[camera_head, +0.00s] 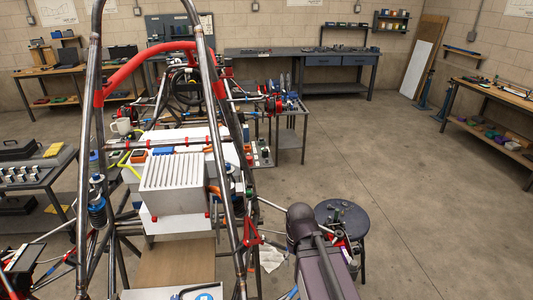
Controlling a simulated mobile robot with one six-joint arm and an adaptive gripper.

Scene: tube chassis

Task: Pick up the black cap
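I cannot clearly make out the black cap. A round dark stool (359,223) stands right of the tube chassis (86,140), with small dark items (338,210) on its top; they are too small to tell whether one is the cap. My arm (322,262) rises from the bottom edge in front of the stool and hides part of it. I cannot make out the fingers of my gripper.
A white ribbed box (172,184) sits inside the chassis. A cart (292,128) with parts stands behind it. Workbenches (338,58) line the back wall, and another bench (500,95) is at the right. The floor (430,190) at the right is clear.

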